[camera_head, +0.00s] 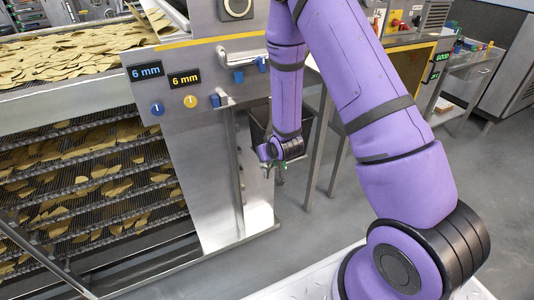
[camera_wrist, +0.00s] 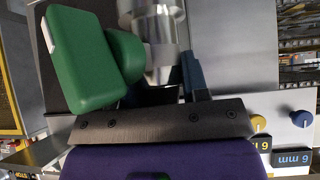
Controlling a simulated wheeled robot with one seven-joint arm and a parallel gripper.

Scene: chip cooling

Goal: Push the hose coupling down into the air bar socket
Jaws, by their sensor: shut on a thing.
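My gripper (camera_head: 279,168) hangs low beside the grey machine panel in the head view, small and partly hidden by its own wrist. In the wrist view a bright metal cylindrical piece (camera_wrist: 155,38), seemingly the hose coupling, lies just beyond the gripper's dark crossbar. A green block with a rounded green part (camera_wrist: 90,58) sits against its left side. A dark blue finger (camera_wrist: 193,75) stands at its right. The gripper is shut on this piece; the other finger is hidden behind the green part. The air bar socket cannot be made out, nor whether the coupling touches it.
The machine panel (camera_head: 200,115) with 6 mm labels, a blue knob (camera_head: 157,109) and a yellow knob (camera_head: 190,101) stands left of my gripper. Conveyor tiers with chips (camera_head: 90,185) lie farther left. A dark bin (camera_head: 262,125) is behind my gripper.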

